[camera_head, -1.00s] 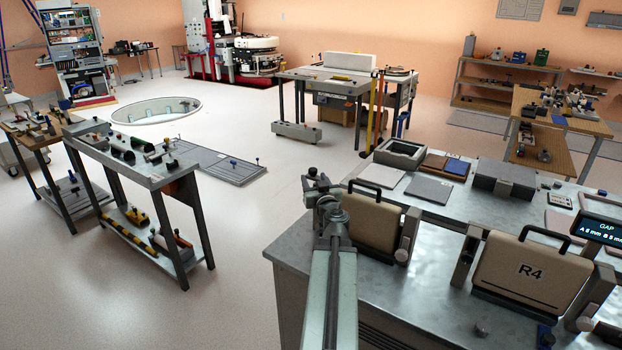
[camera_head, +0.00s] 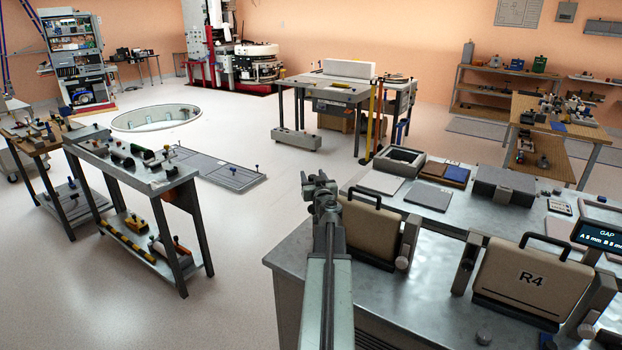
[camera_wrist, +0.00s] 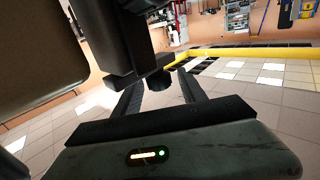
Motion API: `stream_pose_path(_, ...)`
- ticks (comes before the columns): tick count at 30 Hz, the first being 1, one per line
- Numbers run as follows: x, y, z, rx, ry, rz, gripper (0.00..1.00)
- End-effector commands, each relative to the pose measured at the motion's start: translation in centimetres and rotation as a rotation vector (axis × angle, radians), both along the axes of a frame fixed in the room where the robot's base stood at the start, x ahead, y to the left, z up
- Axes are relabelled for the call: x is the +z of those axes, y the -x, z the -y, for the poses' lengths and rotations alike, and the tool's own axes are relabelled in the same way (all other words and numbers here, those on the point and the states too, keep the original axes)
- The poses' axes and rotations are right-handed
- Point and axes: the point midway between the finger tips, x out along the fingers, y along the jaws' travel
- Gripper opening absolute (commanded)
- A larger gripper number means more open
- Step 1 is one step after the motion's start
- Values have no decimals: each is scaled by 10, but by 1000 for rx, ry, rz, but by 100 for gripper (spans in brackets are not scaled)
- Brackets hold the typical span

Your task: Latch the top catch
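My gripper (camera_head: 318,186) is at the left edge of a tan case (camera_head: 367,231) with a black handle, held upright in a stand on the metal bench. In the wrist view my gripper (camera_wrist: 160,92) is open, its two dark fingers apart. A dark block with a round knob (camera_wrist: 159,80) shows between the fingertips, probably the catch; I cannot tell whether it touches either finger. A dark upright post (camera_wrist: 112,28) rises above it, and the tan case side (camera_wrist: 38,50) fills the left. In the head view my arm hides the catch.
A second tan case marked R4 (camera_head: 530,280) stands to the right on the bench (camera_head: 420,305). A display reading GAP (camera_head: 598,235) is at the far right. Trays and plates lie along the bench's back. Open floor (camera_head: 240,245) is left of my arm.

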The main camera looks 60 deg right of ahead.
Motion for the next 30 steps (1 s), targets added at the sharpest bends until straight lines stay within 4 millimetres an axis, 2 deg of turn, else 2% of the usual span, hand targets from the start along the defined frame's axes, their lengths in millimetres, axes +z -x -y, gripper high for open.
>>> stream_pose_path(1,0,0,0,0,0,0,33)
stream_pose_path(4,0,0,0,1,0,0,6)
stream_pose_path(5,0,0,0,1,0,0,0)
stream_pose_path(30,0,-1,-1,2,0,0,0)
